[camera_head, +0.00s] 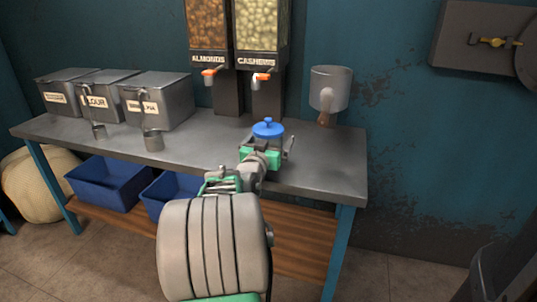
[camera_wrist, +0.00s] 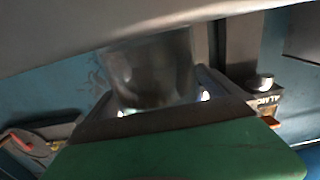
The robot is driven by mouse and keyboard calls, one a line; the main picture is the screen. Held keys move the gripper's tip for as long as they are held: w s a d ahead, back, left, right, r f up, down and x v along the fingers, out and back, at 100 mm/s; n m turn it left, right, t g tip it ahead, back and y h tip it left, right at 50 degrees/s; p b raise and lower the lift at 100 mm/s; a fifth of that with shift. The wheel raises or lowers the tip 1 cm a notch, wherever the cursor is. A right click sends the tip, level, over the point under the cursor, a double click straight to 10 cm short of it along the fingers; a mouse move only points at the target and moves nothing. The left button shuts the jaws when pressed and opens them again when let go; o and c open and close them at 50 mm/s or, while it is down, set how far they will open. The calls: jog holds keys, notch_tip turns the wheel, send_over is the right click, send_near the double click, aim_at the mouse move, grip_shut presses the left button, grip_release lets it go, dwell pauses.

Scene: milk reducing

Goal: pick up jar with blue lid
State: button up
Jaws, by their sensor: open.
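The jar with the blue lid (camera_head: 268,128) stands on the metal table, near its front edge and right of the middle. In the head view its lower part is mostly hidden behind my gripper (camera_head: 266,150). My gripper is open at the jar, with one finger visible on each side of it. In the wrist view a clear, greyish jar body (camera_wrist: 150,75) shows between the fingers, and its lid is out of sight. I cannot tell whether either finger touches the jar.
The grey metal table (camera_head: 330,165) has free room on its right. Dispensers of almonds (camera_head: 208,25) and cashews (camera_head: 258,25) stand behind the jar. A grey scoop-like container (camera_head: 330,85) is on the back right. Labelled metal bins (camera_head: 160,100) and small metal cups (camera_head: 153,140) are on the left.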

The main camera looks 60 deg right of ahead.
jog(key=c, duration=1.7)
jog(key=shift+r, duration=0.1)
